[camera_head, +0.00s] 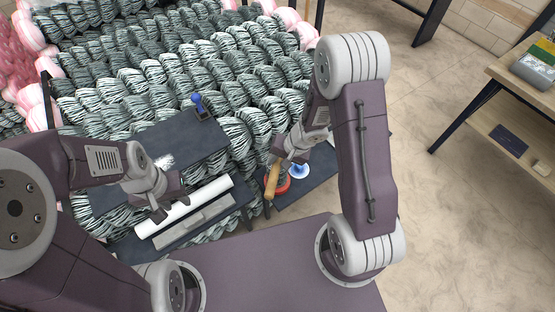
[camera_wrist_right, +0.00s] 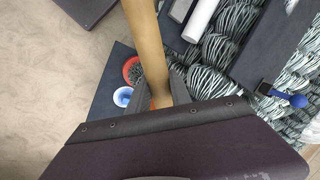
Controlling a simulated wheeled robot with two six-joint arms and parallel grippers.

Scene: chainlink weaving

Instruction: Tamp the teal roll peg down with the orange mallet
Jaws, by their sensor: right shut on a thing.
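My right gripper (camera_head: 277,164) is shut on a long tan-orange handle (camera_head: 268,185), which I take to be the mallet's. The handle also shows in the right wrist view (camera_wrist_right: 147,45), running up out of the frame between the fingers (camera_wrist_right: 165,98); I cannot make out a mallet head. No clearly teal peg shows. A blue knobbed piece (camera_head: 197,100) stands in a dark holder at the far edge of a dark board, and shows in the right wrist view (camera_wrist_right: 290,98). My left gripper (camera_head: 158,213) is by a white roll (camera_head: 190,203); its jaw opening is unclear.
A red bowl (camera_head: 283,186) and a blue-and-white bowl (camera_head: 298,168) sit on a dark side shelf (camera_head: 315,180) below the right gripper. The dark board (camera_head: 170,140) lies before rows of striped woven chain links (camera_head: 210,60). Open floor (camera_head: 450,220) is at right.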

